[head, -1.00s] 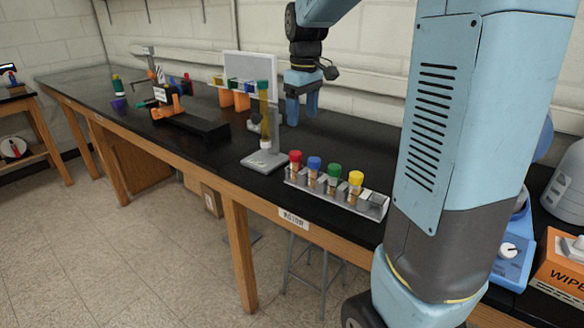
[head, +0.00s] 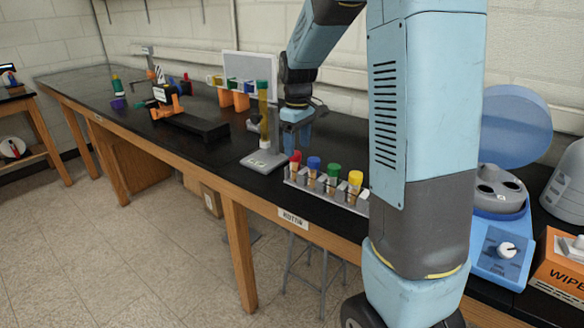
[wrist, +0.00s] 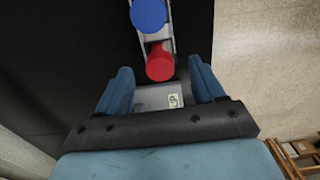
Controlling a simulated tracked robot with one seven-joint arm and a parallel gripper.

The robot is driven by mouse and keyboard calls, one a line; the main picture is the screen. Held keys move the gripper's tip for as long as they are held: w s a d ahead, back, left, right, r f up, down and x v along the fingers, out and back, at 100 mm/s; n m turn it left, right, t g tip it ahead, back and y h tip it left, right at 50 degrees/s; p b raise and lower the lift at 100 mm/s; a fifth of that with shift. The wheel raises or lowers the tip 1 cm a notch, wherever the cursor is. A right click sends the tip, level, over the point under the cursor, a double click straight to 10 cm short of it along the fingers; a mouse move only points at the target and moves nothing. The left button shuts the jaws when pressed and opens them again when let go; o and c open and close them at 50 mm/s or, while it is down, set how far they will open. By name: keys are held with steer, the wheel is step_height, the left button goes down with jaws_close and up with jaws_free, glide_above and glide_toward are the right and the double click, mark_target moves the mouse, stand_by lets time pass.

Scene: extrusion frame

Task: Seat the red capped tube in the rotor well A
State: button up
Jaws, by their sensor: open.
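The red capped tube (head: 295,161) stands upright in the left end of a grey rack (head: 359,205). My gripper (head: 297,142) is open and points down just above and behind the red cap in the head view. In the wrist view the red cap (wrist: 160,64) lies between and slightly beyond the open fingertips (wrist: 160,72), apart from both. The centrifuge rotor (head: 497,188) shows at right with dark wells under a raised translucent blue lid (head: 516,127). I cannot read which well is A.
Blue (head: 314,163), green (head: 333,169) and yellow (head: 355,177) capped tubes stand in a row beside the red one. A stand with a tall tube (head: 264,115) is left of the rack. An orange wipes box (head: 560,265) is right of the centrifuge.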

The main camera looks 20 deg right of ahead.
mark_target(295, 167)
steer(key=shift+w+a+f, duration=0.1)
steer(key=shift+w+f, duration=0.1)
steer(key=shift+f, duration=1.1)
steer(key=shift+w+a+f, duration=0.1)
steer(key=shift+w+f, duration=0.05)
steer(key=shift+f, duration=1.1)
steer(key=shift+c, duration=0.2)
steer(key=c, duration=1.1)
